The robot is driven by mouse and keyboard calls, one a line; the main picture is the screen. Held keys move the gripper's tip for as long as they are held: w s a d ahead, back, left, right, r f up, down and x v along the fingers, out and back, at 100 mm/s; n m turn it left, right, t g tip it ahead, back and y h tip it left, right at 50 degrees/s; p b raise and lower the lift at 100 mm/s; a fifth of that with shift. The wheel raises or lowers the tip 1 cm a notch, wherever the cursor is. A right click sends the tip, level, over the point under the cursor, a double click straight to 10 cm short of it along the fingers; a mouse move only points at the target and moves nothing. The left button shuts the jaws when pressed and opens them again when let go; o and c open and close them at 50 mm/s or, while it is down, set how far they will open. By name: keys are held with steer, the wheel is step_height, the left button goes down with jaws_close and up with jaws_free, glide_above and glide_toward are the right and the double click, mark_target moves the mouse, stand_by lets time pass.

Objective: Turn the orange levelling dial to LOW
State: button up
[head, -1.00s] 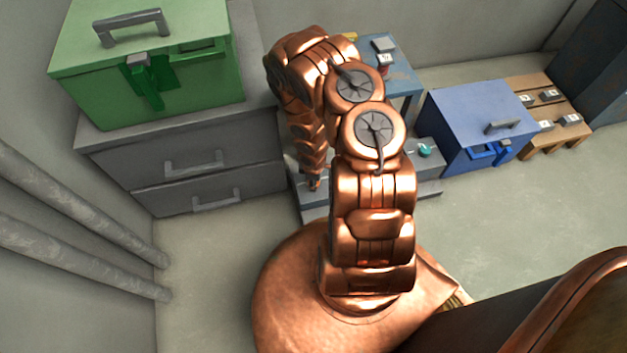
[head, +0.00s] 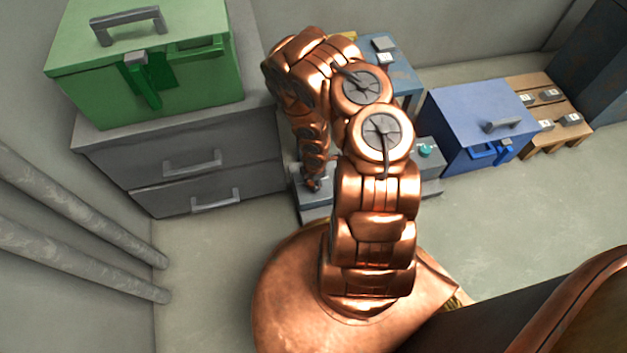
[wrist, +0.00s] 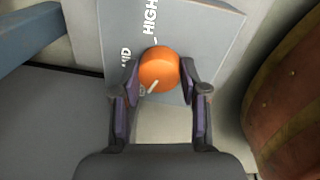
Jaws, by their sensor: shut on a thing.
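The orange levelling dial (wrist: 159,68) is a round knob on a grey panel (wrist: 200,30) in the wrist view. A pale pointer mark on its near side points toward the lower left. HIGH and a partly cut-off MID are printed on the panel; a third label beside the pointer is mostly hidden. My gripper (wrist: 159,76) is shut on the dial, one finger on each side. In the head view my gripper (head: 313,186) is low at the grey unit, and my arm hides the dial there.
A grey drawer cabinet (head: 190,175) with a green box (head: 150,65) on it stands left of my arm. A blue box (head: 475,120) and a wooden stand (head: 550,125) are at the right. Grey pipes (head: 75,235) run along the left wall. The floor at right is clear.

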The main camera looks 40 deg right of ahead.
steer(key=shift+s, duration=0.1)
steer(key=o, duration=1.1)
steer(key=shift+o, duration=0.2)
step_height(320, 180, up, 12)
steer(key=shift+s, duration=0.35)
stand_by(0.6)
